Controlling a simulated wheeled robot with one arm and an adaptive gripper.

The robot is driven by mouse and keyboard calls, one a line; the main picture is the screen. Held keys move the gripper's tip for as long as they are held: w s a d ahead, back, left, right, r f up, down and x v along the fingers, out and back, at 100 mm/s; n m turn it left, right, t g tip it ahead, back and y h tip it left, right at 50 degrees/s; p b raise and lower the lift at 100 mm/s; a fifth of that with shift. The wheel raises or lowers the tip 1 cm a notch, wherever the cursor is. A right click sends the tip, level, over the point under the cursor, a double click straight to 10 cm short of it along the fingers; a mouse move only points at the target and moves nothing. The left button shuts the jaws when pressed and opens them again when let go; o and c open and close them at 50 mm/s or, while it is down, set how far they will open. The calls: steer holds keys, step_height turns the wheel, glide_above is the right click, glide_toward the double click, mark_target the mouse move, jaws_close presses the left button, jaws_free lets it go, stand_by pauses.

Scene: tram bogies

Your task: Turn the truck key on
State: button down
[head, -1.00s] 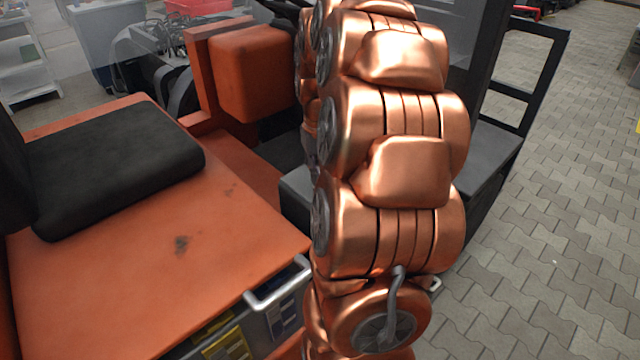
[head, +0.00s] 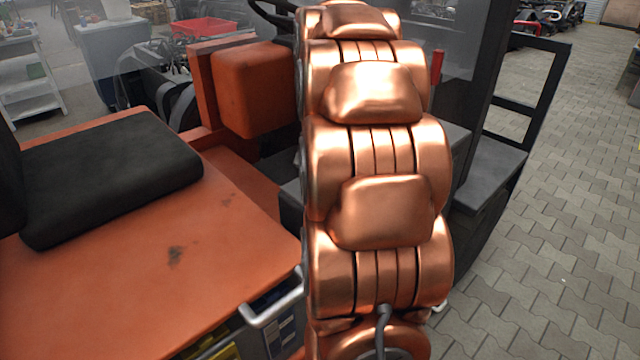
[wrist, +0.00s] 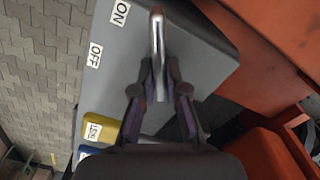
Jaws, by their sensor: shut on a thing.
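The truck key shows in the wrist view as a shiny silver bar (wrist: 157,32), standing out from a grey panel (wrist: 190,50). My gripper (wrist: 160,66) is shut on it, with one dark finger on each side. An ON label (wrist: 120,13) is to the left of the bar's upper end, and an OFF label (wrist: 95,56) is farther down and left. Which label the key points to is hard to tell. In the head view my copper arm hides the gripper and the key.
A yellow block (wrist: 100,127) with a label sits by the panel's lower edge. The orange truck body (head: 130,270) carries a black seat cushion (head: 110,175) and a silver handle (head: 268,308). An orange block (head: 250,90) stands behind. Paved floor (head: 560,230) is clear on the right.

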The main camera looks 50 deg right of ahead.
stand_by(0.4)
steer(key=c, duration=1.2)
jaws_free()
step_height(320, 180, up, 12)
stand_by(0.3)
